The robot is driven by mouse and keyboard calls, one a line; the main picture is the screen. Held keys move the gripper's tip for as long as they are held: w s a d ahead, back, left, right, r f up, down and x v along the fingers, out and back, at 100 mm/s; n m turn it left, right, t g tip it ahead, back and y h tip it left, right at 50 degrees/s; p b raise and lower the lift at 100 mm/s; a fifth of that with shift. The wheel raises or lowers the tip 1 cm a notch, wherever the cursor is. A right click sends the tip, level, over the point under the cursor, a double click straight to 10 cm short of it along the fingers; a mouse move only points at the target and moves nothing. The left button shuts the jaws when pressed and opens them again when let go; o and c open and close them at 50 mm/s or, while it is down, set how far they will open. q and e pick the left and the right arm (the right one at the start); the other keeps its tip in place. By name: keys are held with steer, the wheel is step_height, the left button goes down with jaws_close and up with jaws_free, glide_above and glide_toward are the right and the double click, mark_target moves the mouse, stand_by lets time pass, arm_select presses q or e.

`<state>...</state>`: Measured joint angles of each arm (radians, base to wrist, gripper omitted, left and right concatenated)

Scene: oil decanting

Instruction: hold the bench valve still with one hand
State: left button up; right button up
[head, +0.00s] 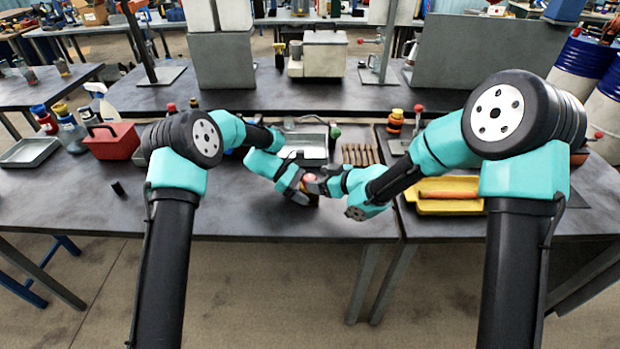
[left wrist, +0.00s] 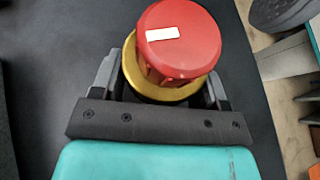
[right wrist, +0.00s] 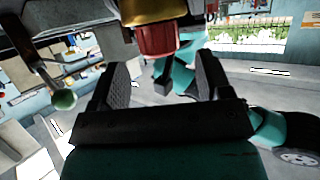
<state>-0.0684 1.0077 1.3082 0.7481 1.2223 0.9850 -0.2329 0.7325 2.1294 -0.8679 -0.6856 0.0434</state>
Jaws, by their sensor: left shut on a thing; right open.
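The bench valve has a round red knob with a white label (left wrist: 178,38) over a gold body (left wrist: 160,93). In the head view only a bit of its red knob (head: 309,178) shows between my two grippers. My left gripper (head: 300,192) is shut on the valve, with its fingers on either side of the gold body in the left wrist view (left wrist: 165,85). My right gripper (head: 320,184) is open close beside the knob. In the right wrist view its fingers (right wrist: 163,85) are spread and empty, and the red knob (right wrist: 157,41) shows just past them.
A metal tray (head: 306,148) and a row of brass-coloured pieces (head: 360,154) lie behind the grippers. A yellow tray (head: 430,205) is at right, a red box (head: 112,142) at left. A small dark cylinder (head: 118,188) stands alone.

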mark_target(310, 178)
steer(key=shift+x, duration=2.05)
steer(key=c, duration=0.9)
